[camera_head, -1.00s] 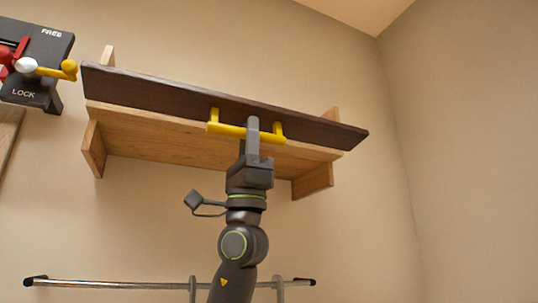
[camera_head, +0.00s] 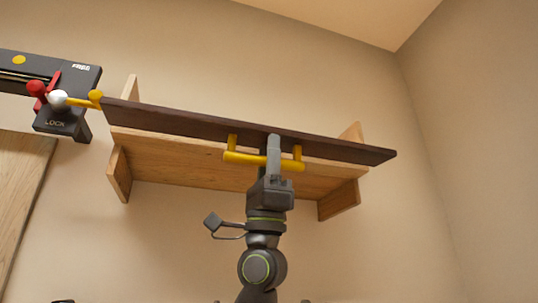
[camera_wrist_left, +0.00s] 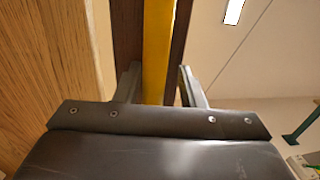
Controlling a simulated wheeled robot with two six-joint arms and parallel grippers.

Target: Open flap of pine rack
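The pine rack (camera_head: 190,165) is a light wooden wall shelf with side brackets, high on the wall. Its flap (camera_head: 190,123) is a long dark brown board along the front, sloping down to the right in the picture. A yellow bar handle (camera_head: 240,157) is fixed to the flap. My left gripper (camera_head: 273,150) is at the handle from below. In the left wrist view the yellow bar (camera_wrist_left: 155,60) runs between its two fingers (camera_wrist_left: 160,85), with narrow gaps showing beside it, so the fingers look open around it. My right gripper is not in view.
At the upper left a black wall device (camera_head: 62,118) marked FREE and LOCK has red, white and yellow knobs close to the flap's left end. A wooden panel (camera_head: 18,185) is below it. The wall right of the rack is clear.

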